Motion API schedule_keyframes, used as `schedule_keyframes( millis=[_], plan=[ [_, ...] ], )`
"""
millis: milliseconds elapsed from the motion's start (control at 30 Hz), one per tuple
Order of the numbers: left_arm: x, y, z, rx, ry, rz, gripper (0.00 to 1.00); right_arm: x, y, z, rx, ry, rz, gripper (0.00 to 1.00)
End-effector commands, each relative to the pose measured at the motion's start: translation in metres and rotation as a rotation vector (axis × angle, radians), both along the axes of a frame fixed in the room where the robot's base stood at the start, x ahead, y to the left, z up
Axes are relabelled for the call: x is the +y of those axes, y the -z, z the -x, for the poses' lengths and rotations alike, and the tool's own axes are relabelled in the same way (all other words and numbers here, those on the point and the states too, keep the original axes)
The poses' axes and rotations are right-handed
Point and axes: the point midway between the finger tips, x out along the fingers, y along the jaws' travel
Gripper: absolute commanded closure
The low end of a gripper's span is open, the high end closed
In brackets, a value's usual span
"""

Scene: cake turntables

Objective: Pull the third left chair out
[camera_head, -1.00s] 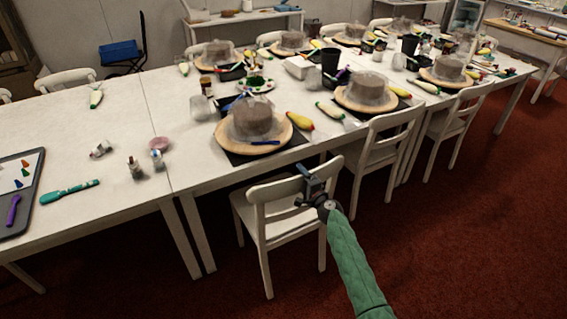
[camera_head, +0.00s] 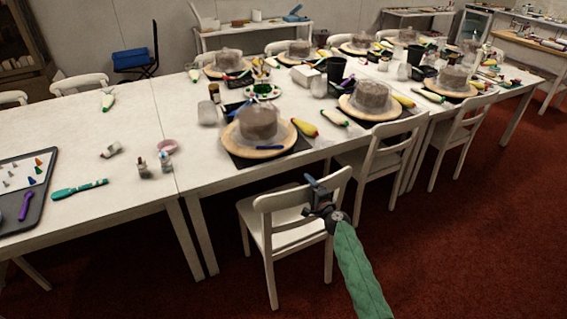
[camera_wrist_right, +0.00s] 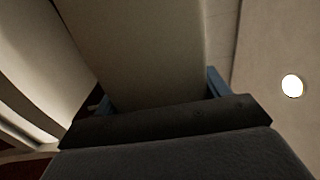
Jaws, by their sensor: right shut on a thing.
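A white wooden chair (camera_head: 263,224) stands at the near side of the long white table (camera_head: 185,172), its backrest toward me. My right gripper (camera_head: 318,194) is at the right part of the backrest's top rail, shut on it. In the right wrist view the pale rail (camera_wrist_right: 150,55) fills the space between the blue-grey fingers (camera_wrist_right: 160,95). The far part of the seat is close to the table edge. My left gripper is not in view.
Another white chair (camera_head: 384,160) stands just to the right along the table. Cake turntables (camera_head: 268,146), cups and piping bags crowd the tabletop. Red carpet (camera_head: 450,260) is open at the near right. A dark tray (camera_head: 42,205) lies at the table's left.

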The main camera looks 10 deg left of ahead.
Motion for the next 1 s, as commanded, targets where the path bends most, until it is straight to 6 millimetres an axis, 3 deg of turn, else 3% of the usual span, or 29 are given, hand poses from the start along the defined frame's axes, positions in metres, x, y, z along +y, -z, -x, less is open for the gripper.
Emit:
schedule_keyframes(
  millis=[167,500,900,933,1000],
  plan=[
    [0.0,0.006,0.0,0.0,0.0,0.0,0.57,0.001,0.001,-0.001,-0.005,0.0,-0.003,0.94],
    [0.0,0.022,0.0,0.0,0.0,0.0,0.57,0.001,0.024,0.0,0.001,0.0,0.002,0.94],
    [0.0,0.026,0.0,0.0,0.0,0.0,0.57,0.001,0.036,0.004,0.011,-0.003,0.008,0.94],
    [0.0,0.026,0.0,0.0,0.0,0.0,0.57,0.002,0.037,0.004,0.011,-0.003,0.008,0.22],
    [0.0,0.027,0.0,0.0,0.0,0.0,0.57,0.001,0.037,0.004,0.011,-0.003,0.008,0.08]
  ],
)
